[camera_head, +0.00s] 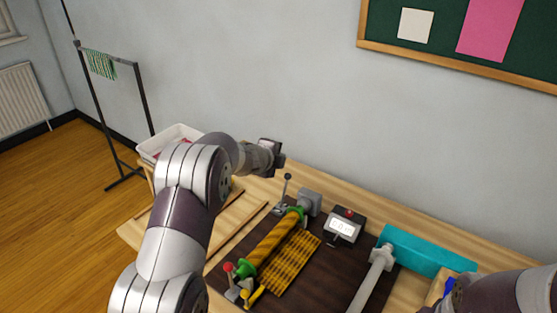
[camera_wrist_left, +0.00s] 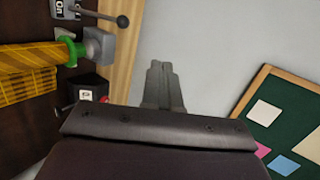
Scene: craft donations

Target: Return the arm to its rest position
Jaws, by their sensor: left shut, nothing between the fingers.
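My left arm (camera_head: 183,215) comes in from the lower left and reaches up over the left part of the table. Its gripper (camera_head: 277,158) is raised above the table's back edge, near the wall. In the left wrist view the two fingers (camera_wrist_left: 162,84) are together with nothing between them. Part of my right arm (camera_head: 505,293) shows at the lower right corner; its gripper is not visible.
On the dark mat are a yellow roller (camera_head: 268,244) with green ends, a lever (camera_head: 286,188) and a small display box (camera_head: 345,225). A teal block (camera_head: 425,251) lies to the right. A white bin (camera_head: 168,139) stands behind my left arm.

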